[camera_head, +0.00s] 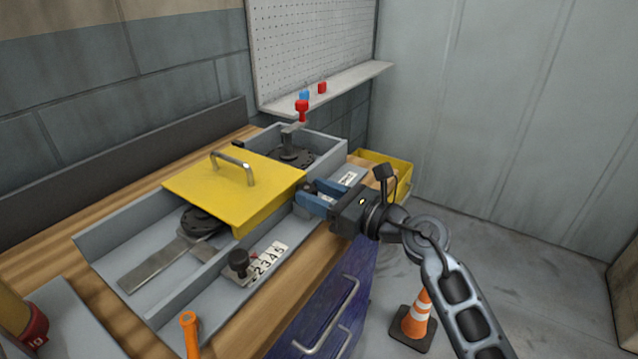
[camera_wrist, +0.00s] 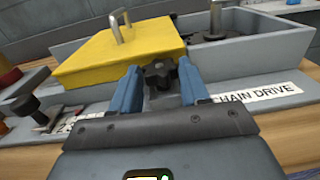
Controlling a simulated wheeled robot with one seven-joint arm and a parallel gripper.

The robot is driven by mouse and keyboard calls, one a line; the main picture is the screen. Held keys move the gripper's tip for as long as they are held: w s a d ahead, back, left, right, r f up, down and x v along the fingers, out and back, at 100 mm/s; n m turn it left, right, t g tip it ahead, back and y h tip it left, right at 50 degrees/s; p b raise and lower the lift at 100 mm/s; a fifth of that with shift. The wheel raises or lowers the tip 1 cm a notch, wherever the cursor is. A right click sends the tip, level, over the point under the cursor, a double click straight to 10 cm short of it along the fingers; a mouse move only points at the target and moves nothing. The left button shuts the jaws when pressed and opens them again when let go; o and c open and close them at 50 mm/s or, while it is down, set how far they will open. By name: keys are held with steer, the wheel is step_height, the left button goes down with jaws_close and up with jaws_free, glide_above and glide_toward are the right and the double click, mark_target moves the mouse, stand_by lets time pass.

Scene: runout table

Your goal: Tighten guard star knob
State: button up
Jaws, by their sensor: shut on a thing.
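The dark star knob (camera_wrist: 159,75) shows in the wrist view at the front edge of the yellow guard (camera_wrist: 120,48). My gripper (camera_wrist: 160,70) has its two blue fingers on either side of it and is shut on it. In the head view my gripper (camera_head: 309,193) reaches in from the right to the guard's right edge, and the star knob is hidden there by the fingers. The yellow guard (camera_head: 215,190) lies flat across the grey trough, its metal handle (camera_head: 232,160) on top.
Left of my gripper, a black knob (camera_head: 238,260) stands by a number scale (camera_head: 268,262). A red-topped crank (camera_head: 302,106) stands behind the guard. An orange handle (camera_head: 189,325) is at the front. A yellow bin (camera_head: 397,165) and traffic cone (camera_head: 418,312) are to the right.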

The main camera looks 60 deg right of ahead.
steer(key=h+p, duration=0.1)
steer(key=m+h+p, duration=0.2)
steer(key=p, duration=0.1)
steer(key=shift+a+r, duration=0.3)
steer(key=shift+r, duration=0.05)
steer(key=m+h+p, duration=0.1)
steer(key=p, duration=0.1)
steer(key=m+g+h+p, duration=0.1)
steer(key=shift+a+f+h+p, duration=0.15)
steer(key=shift+h+p, duration=0.2)
steer(key=shift+h, duration=0.05)
steer(key=shift+w+f+h+p, duration=0.1)
steer(key=shift+f+h+p, duration=0.05)
steer(key=shift+h+p, duration=0.3)
steer(key=o, duration=1.1)
steer(key=shift+c, duration=0.2)
steer(key=shift+a, duration=0.1)
steer(key=b+v, duration=0.2)
steer(key=v, duration=0.5)
steer(key=shift+s+a, duration=0.15)
steer(key=shift+s, duration=0.25)
